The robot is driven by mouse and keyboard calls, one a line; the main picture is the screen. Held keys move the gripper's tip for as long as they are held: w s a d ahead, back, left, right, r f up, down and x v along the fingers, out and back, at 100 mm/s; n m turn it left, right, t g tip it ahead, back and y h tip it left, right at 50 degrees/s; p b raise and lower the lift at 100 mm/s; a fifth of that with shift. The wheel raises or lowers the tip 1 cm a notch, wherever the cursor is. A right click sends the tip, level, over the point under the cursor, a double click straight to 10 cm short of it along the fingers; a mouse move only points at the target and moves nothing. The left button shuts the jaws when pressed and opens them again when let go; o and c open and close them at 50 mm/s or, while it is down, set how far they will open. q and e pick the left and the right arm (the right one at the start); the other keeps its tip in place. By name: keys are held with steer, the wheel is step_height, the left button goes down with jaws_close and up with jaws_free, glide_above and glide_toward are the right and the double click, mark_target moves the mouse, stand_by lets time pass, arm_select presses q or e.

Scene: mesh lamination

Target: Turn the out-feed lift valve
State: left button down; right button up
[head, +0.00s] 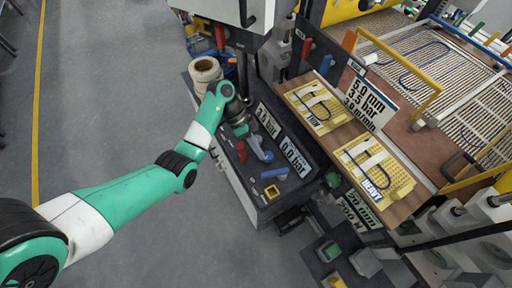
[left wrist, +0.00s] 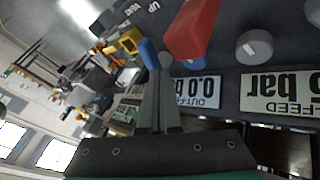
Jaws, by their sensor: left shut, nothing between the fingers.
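The dark valve panel (head: 262,185) shows in the head view under my left gripper (head: 243,131). Its plates read 3.5 bar (head: 268,121) and 0.0 bar (head: 296,158). The 0.0 bar out-feed plate (left wrist: 195,91) also shows in the left wrist view, behind the fingers. My left gripper (left wrist: 161,78) is shut and empty. A red lever handle (left wrist: 192,30) stands close above its fingertips, and a blue handle (left wrist: 148,54) lies just beyond them. I cannot tell which handle is the out-feed valve's, nor whether the fingers touch either. My right gripper is not in view.
A grey knob (left wrist: 254,46) sits above the in-feed plate (left wrist: 281,92). A white roll (head: 204,70) stands behind the arm. A wooden board (head: 337,128) with two yellow mesh pieces lies right of the panel. Open floor (head: 110,125) lies left.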

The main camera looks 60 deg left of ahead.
mark_target(275, 173)
arm_select(q)
steer(key=b+x, duration=0.1)
steer(key=x, duration=0.4)
steer(key=shift+d+f, duration=0.1)
steer(key=shift+d, duration=0.05)
